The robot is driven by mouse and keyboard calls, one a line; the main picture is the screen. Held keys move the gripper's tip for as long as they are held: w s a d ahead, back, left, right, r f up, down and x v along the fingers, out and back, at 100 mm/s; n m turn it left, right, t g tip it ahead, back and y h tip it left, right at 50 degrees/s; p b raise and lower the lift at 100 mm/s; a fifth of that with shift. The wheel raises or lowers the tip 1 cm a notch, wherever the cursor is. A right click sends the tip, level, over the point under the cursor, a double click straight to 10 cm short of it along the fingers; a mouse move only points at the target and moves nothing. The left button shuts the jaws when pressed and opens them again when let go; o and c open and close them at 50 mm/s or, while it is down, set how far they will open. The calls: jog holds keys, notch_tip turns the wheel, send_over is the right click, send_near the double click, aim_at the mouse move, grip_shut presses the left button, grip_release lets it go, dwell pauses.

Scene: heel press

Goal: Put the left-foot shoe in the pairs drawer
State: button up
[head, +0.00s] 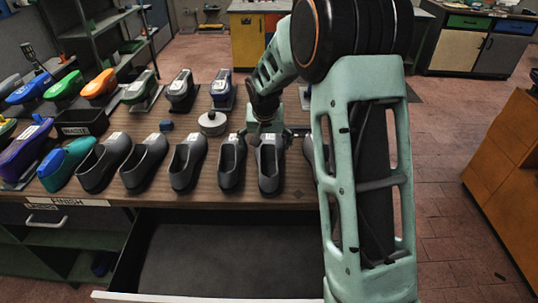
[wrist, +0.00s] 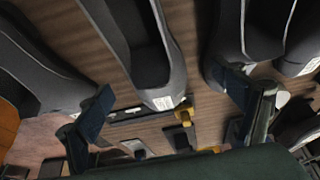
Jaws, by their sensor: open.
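Several dark grey shoes stand in a row along the table's front edge, with light tags at their heels. My gripper (head: 265,131) is open above the heel of one grey shoe (head: 269,172), right of the row's middle. In the wrist view this shoe (wrist: 150,62) lies between my two spread fingers, with a gap on both sides. Which shoe is the left-foot one I cannot tell. An open drawer (head: 225,260) below the table front looks empty; no label on it is readable. My forearm hides the drawer's right end and part of a shoe.
Neighbouring shoes stand close on the left (head: 232,165) and partly behind my arm on the right. A round grey disc (head: 212,123), a small blue block (head: 166,126) and a black tray (head: 82,122) sit behind the row. Coloured shoe-shaped items fill the table's left.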

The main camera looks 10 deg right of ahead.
aim_at(268, 151)
jog(key=x, duration=0.2)
jog(key=p+x, duration=0.1)
jog(key=x, duration=0.1)
jog(key=shift+s+d+f, duration=0.1)
jog(key=shift+d+f, duration=0.1)
jog(key=shift+d, duration=0.2)
jog(key=shift+w+f, duration=0.25)
jog(key=shift+f, duration=0.25)
jog(key=shift+c, duration=0.4)
jog(key=c, duration=1.5)
jog(key=shift+r, duration=0.1)
jog(key=c, duration=0.3)
